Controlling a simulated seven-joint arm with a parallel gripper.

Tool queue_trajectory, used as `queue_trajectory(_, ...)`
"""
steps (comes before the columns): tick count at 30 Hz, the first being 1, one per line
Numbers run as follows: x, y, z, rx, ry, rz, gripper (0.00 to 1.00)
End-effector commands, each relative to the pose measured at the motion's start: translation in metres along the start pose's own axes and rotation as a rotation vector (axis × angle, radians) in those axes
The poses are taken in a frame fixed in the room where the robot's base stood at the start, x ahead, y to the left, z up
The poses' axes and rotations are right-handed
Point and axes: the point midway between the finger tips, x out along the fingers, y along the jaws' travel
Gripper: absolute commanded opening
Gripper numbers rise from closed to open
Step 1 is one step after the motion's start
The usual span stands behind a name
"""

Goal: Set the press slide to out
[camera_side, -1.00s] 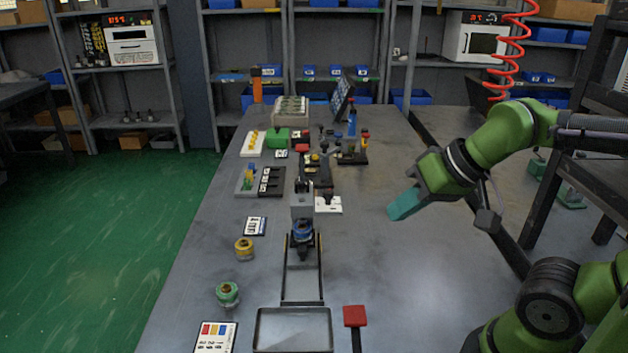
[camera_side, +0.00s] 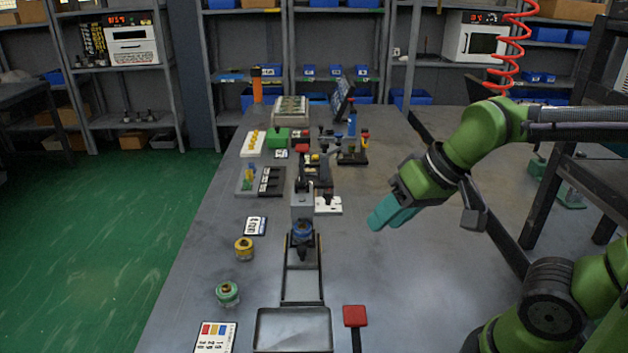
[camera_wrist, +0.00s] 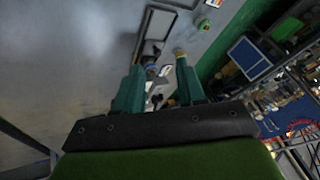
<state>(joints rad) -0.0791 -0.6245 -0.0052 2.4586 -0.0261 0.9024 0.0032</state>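The press (camera_side: 302,200) is a grey and black upright unit in the middle of the bench. A pair of dark rails (camera_side: 286,280) runs from it toward the near edge. A blue-topped round part (camera_side: 303,230) sits low at the press, at the far end of the rails. I cannot tell for sure which part is the slide. My gripper (camera_side: 388,218), with teal fingers, is in the air to the right of the press, touching nothing. In the wrist view my gripper (camera_wrist: 160,80) shows a gap between its fingers, empty.
A grey tray (camera_side: 293,312) lies at the near end of the rails, with a red-topped paddle (camera_side: 355,316) right of it. Yellow (camera_side: 244,249) and green (camera_side: 228,293) round parts stand left of the rails. Several fixtures crowd the far bench.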

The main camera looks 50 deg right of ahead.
Motion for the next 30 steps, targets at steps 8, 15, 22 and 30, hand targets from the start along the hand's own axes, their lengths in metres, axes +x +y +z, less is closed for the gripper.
queue_trajectory(8, 0.062, -0.032, -0.042, -0.095, -0.157, 0.189, 0.48)
queue_trajectory(15, 0.099, -0.050, -0.090, -0.037, -0.087, 0.356, 0.48)
queue_trajectory(22, 0.100, -0.044, -0.098, 0.041, -0.044, 0.376, 0.48)
queue_trajectory(30, 0.147, -0.025, -0.094, 0.039, -0.049, 0.377, 0.48)
